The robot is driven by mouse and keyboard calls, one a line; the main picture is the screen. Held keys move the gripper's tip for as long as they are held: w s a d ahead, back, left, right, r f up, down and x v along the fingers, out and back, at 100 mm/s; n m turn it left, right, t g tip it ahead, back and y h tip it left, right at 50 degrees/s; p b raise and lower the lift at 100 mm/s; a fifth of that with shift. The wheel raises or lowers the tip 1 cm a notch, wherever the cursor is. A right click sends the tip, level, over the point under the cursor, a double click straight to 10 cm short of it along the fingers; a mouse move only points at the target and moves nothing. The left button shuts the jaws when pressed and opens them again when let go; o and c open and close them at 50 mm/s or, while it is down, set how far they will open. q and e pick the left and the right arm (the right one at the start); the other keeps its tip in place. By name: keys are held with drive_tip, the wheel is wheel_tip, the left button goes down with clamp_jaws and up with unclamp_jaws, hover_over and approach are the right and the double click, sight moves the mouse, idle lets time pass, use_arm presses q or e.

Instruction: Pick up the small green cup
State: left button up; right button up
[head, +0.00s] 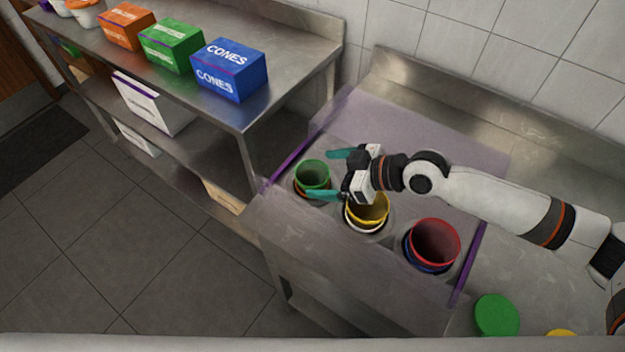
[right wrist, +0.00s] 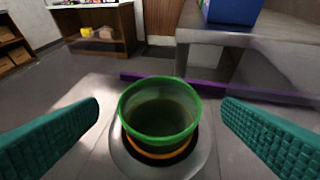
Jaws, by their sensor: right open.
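The small green cup (head: 312,174) stands upright in the leftmost round holder of the counter, with an orange rim showing just below it. In the right wrist view the green cup (right wrist: 160,108) is centred between the two teal fingers. My right gripper (head: 328,174) is open and empty, its fingers pointing left toward the cup, one on its far side and one on its near side. The fingers also show wide apart in the right wrist view (right wrist: 160,125); neither appears to touch the cup. My left gripper is out of view.
A yellow cup (head: 372,212) and a larger red cup (head: 436,242) stand in holders to the right. A purple strip (head: 290,166) edges the counter left of the green cup. A metal table with blue (head: 229,70), green and orange boxes stands at left.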

sight(299, 173)
drive_tip(key=p+x, duration=0.1)
drive_tip(key=x, duration=0.5)
drive_tip(key=shift+a, duration=0.1)
drive_tip(key=c, duration=1)
